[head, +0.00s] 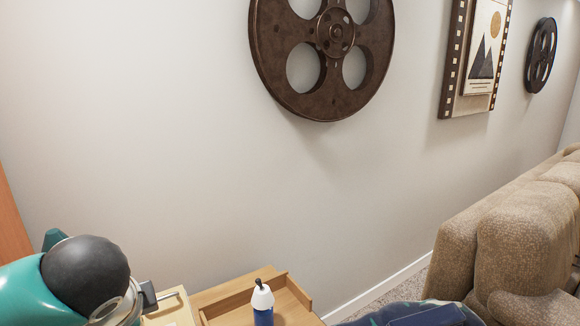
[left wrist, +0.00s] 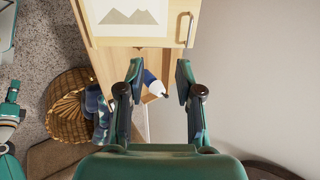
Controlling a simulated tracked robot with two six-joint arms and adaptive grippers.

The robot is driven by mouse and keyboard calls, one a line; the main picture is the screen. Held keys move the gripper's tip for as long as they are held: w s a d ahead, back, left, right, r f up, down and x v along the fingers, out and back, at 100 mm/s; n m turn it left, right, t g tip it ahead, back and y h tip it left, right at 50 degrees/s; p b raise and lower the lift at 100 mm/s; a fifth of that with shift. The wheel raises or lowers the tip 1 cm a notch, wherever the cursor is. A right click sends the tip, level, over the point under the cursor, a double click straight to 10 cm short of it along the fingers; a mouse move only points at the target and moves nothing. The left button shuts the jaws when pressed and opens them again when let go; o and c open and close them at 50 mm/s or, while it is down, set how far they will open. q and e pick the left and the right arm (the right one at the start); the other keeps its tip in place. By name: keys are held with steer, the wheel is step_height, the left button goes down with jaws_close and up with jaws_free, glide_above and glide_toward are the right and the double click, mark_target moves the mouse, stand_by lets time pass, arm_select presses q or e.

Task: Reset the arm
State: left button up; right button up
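My left arm shows at the lower left of the head view as a teal link with a dark round joint; its fingers are not clear there. In the left wrist view my left gripper (left wrist: 159,75) is open, its two dark fingers well apart with nothing held. A blue bottle with a white top and dark tip (head: 263,298) stands on a wooden piece of furniture (head: 235,289) in the head view. In the left wrist view the bottle (left wrist: 154,84) appears beyond and between the fingers, partly hidden by the left one.
A light panel with a mountain picture and metal handle (left wrist: 189,30) lies ahead in the left wrist view. A wicker basket (left wrist: 66,103) is on the left. A brown sofa (head: 470,240) stands right. The wall bears film reels (head: 272,65) and a framed picture (head: 485,50).

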arm_select(q)
steer(key=d+f+n+g+h, duration=0.15)
steer(key=d+f, duration=0.25)
steer(key=f, duration=0.6)
steer(key=d+f+n+g+h, duration=0.1)
steer(key=d+f+g+h, duration=0.2)
steer(key=f, duration=0.7)
steer(key=d+f+n+h, duration=0.15)
steer(key=d+f, duration=0.35)
steer(key=f, duration=0.6)
steer(key=s+f+n+h, duration=0.1)
steer(key=s+f+n, duration=0.45)
steer(key=f, duration=0.35)
steer(key=s+f+n+h, duration=0.1)
steer(key=s+f+n, duration=0.3)
steer(key=s+f, duration=0.35)
step_height(320, 180, down, 11)
steer(key=w+d+b, duration=0.1)
steer(key=b, duration=0.9)
step_height(320, 180, up, 21)
steer(key=p, duration=2)
steer(key=shift+f+g, duration=0.15)
steer(key=shift+g, duration=0.2)
